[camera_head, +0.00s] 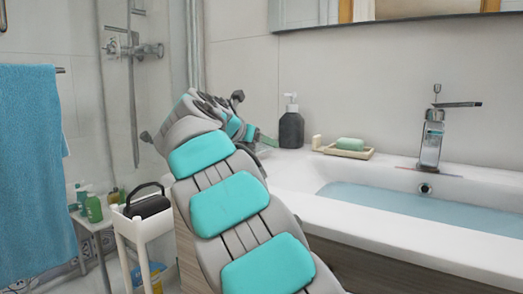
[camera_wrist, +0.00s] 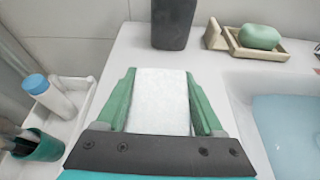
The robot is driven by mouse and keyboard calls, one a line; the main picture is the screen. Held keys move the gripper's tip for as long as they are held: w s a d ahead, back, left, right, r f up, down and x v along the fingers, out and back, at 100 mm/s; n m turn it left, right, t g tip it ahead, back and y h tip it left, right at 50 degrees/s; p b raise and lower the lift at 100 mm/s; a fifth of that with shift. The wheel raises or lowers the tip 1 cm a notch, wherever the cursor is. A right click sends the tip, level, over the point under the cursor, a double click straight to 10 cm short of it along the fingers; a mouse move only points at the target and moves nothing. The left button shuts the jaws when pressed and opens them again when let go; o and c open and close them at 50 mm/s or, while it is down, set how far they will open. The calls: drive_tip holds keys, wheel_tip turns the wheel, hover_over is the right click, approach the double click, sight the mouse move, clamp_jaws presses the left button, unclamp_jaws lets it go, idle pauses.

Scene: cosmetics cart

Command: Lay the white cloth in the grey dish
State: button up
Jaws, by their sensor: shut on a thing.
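My gripper (camera_wrist: 160,82) is shut on the white cloth (camera_wrist: 161,105), which shows as a pale flat patch between its two green fingers in the wrist view. The cloth is over the white counter; I cannot tell whether it touches the surface. In the head view my gripper (camera_head: 258,137) is above the left end of the counter, and my arm hides the cloth. I cannot make out the grey dish in either view.
A dark soap dispenser (camera_head: 291,127) stands behind my gripper. To its right are a green soap (camera_head: 350,144) in a beige dish (camera_head: 345,152) and the water-filled basin (camera_head: 420,209). A white cart (camera_head: 146,226) with bottles stands left of the counter.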

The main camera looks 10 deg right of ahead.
drive_tip(key=shift+f, duration=0.85)
drive_tip(key=o, duration=1.5)
